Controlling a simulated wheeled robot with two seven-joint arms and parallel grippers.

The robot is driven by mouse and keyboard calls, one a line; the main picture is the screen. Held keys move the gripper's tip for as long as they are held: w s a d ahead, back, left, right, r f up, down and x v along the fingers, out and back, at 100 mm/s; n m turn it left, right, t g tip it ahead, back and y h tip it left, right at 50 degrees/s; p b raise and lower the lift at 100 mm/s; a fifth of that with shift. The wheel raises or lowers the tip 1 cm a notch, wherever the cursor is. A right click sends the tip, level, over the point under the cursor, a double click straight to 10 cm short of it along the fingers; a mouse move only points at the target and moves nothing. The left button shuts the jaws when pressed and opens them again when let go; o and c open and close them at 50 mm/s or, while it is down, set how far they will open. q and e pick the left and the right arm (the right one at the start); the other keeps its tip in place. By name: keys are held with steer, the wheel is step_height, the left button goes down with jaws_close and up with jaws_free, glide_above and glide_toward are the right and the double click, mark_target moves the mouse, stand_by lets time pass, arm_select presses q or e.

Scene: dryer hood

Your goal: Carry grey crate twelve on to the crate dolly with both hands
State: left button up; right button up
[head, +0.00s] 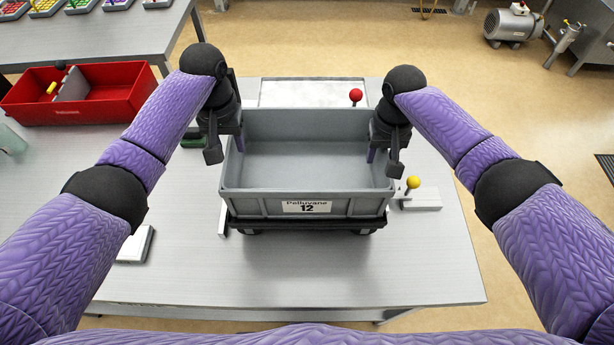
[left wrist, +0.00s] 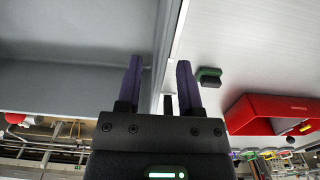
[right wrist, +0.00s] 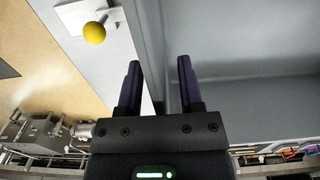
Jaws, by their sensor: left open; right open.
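Grey crate twelve (head: 250,204), with a white label reading "Palluvane 12", stands level and empty in the middle of the head view. Under it is the low black crate dolly (head: 305,223), mostly hidden by the crate. My left gripper (head: 232,140) is at the crate's left wall. In the left wrist view its open fingers (left wrist: 160,78) stand on either side of that wall. My right gripper (head: 379,145) is at the right wall, its open fingers (right wrist: 158,80) likewise on either side of it. Neither gripper is closed on the crate.
A red divided box (head: 100,115) stands at the left of the grey table (head: 420,275). A red knob (head: 356,95) is behind the crate. A yellow knob (head: 413,182) on a pale base is close right. The table front is clear.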

arm_select(q)
step_height(320, 180, up, 8)
steer(key=shift+w+f, duration=0.1)
steer(key=shift+w, duration=0.05)
steer(key=shift+r, duration=0.25)
arm_select(e)
steer(key=shift+r, duration=0.15)
steer(key=r, duration=1.1)
steer(key=shift+w+r, duration=0.2)
steer(key=shift+r, duration=0.2)
steer(key=shift+f, duration=0.1)
